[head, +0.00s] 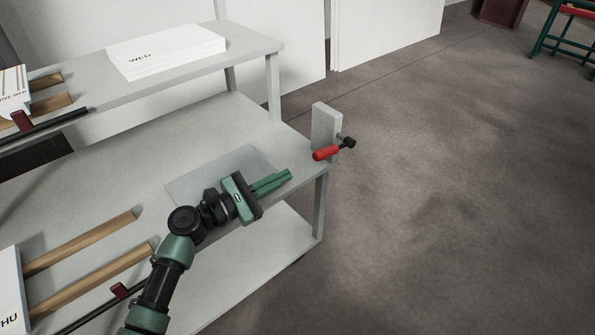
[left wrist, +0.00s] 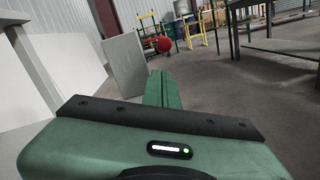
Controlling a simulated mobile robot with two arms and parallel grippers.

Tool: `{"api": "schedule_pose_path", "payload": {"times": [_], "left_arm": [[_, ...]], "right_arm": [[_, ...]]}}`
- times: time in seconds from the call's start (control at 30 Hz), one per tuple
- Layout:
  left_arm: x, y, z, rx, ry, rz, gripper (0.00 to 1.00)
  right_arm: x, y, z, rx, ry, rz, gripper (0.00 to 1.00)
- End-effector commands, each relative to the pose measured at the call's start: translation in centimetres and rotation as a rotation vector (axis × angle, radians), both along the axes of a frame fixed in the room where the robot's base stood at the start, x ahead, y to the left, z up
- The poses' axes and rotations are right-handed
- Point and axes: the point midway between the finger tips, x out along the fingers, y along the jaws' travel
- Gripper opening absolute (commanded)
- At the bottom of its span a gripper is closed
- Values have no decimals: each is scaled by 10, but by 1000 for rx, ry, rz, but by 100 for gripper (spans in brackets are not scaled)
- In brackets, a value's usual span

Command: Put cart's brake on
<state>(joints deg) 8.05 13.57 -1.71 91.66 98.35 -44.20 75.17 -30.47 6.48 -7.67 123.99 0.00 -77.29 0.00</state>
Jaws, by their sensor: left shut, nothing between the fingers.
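The cart (head: 311,160) is a grey shelved one. At its right corner stands a grey upright plate (head: 325,124) with a brake lever that has a red grip (head: 326,153) and a dark pivot end. My left gripper (head: 288,175) is shut and empty, above the cart's middle shelf, to the left of and a little nearer than the red grip, and apart from it. In the left wrist view the shut green fingers (left wrist: 162,88) point toward the plate (left wrist: 124,65), and the round red grip end (left wrist: 163,45) shows just beyond their tips. My right gripper is not in view.
A white stack marked WED (head: 165,52) lies on the upper shelf. Wooden strips (head: 85,245) and a white THU block (head: 10,290) are on the middle shelf at left. Open floor (head: 450,200) lies to the right. Tables and a green frame stand farther off.

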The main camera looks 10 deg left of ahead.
Motion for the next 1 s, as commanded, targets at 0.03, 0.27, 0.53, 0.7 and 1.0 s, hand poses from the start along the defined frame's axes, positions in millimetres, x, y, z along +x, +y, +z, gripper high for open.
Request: {"api": "schedule_pose_path", "payload": {"times": [0.03,0.27,0.53,0.7,1.0], "left_arm": [[5,-6,1,0,-2,-2,0],[33,-37,2,2,-2,-4,0],[58,-63,3,5,-3,-5,0],[62,-68,3,6,-2,-4,0],[61,-68,4,8,-3,-5,0]], "right_arm": [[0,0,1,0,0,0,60],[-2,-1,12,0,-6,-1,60],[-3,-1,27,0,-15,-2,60],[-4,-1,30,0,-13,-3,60],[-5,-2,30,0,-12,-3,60]]}}
